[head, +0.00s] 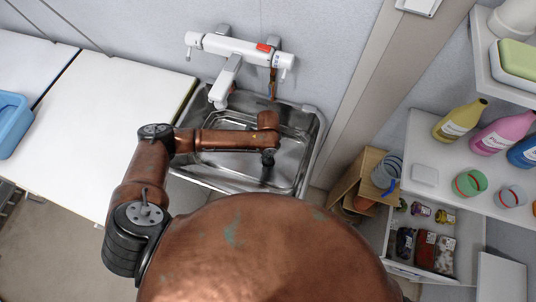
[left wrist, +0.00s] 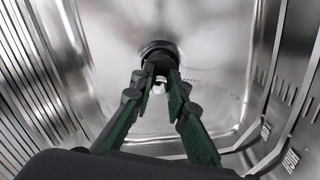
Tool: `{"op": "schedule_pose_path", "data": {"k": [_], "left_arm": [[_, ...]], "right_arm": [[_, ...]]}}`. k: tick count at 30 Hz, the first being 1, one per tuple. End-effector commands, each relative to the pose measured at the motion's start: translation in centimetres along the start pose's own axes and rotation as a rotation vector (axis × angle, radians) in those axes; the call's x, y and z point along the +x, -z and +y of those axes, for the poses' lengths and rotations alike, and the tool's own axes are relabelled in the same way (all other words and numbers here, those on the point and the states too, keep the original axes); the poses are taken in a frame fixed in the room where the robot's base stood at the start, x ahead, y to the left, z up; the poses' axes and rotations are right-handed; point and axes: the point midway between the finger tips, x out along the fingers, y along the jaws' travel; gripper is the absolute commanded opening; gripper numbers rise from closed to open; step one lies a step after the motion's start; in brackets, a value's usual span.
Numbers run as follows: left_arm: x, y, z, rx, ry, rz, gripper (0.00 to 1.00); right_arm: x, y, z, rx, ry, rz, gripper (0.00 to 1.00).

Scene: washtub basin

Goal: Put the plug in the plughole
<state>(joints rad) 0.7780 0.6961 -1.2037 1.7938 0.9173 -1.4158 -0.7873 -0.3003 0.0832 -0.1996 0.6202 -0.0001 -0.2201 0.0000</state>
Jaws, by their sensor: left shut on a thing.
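The steel washtub basin (head: 292,172) stands below the tap in the head view. My left arm reaches in from the left, and my left gripper (head: 268,157) points down inside the basin. In the left wrist view my left gripper (left wrist: 162,72) has its fingers close together, shut on the dark round plug (left wrist: 158,47) at their tips. The plug is over the basin floor; whether it touches the floor I cannot tell. The plughole is not clearly seen; the plug and fingers may hide it. My right gripper is not in view.
A white tap (head: 238,55) is on the wall above the basin. A white counter (head: 105,110) is at left, with a blue tub (head: 12,122). At right are a shelf (head: 425,125) with bottles and cups, and an open drawer (head: 415,270). The basin walls stand close around the gripper.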

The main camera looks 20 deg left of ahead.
Motion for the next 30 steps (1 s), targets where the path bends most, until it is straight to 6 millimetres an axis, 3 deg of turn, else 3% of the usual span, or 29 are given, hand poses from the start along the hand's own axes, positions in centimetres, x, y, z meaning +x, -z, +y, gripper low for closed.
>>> {"op": "schedule_pose_path", "data": {"k": [29,30], "left_arm": [[2.2,0.1,0.0,0.0,0.0,0.001,0.0],[2.2,0.1,0.0,0.0,0.0,0.001,0.15]], "right_arm": [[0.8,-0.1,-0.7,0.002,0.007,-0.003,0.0],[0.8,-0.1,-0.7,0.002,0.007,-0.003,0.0]]}}
